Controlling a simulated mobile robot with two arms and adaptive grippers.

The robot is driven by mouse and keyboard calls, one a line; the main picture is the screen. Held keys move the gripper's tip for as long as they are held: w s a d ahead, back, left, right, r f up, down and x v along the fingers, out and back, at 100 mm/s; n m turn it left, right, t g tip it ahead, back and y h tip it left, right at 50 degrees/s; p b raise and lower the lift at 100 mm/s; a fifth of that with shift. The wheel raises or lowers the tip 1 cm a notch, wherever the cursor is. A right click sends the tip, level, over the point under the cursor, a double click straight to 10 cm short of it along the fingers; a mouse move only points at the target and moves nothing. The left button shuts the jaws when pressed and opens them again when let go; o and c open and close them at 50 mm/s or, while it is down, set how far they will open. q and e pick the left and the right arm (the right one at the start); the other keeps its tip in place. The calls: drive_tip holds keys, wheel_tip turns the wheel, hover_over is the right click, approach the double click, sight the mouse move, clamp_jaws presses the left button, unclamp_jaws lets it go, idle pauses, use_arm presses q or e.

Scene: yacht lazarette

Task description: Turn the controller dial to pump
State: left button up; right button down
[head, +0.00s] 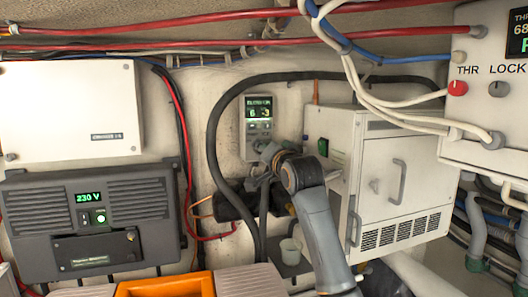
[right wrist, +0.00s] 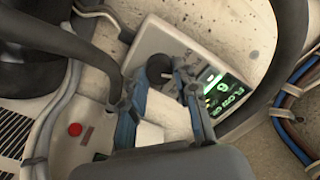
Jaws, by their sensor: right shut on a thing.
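The controller (head: 258,118) is a small light grey panel on the back wall with a lit green display reading 6. In the right wrist view the controller (right wrist: 207,62) appears tilted, its green display beside the dark round dial (right wrist: 159,67). My right gripper (head: 268,156) reaches the lower part of the controller and hides the dial in the head view. In the right wrist view the fingers of my right gripper (right wrist: 163,80) are shut on the dial, one on each side. Any pump marking is too small or hidden to read. My left gripper is not in view.
A thick black hose (head: 212,130) loops around the controller. A white cabinet (head: 375,180) with handles stands close on the right. A dark 230 V unit (head: 92,222) and a white box (head: 70,110) are on the left. An orange crate (head: 165,284) is at the bottom.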

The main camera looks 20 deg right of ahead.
drive_tip(key=c, duration=1)
unclamp_jaws()
drive_tip(key=shift+s, duration=0.1)
drive_tip(key=s, duration=1.2)
drive_tip(key=shift+d, duration=0.3)
drive_tip(key=shift+w, duration=0.1)
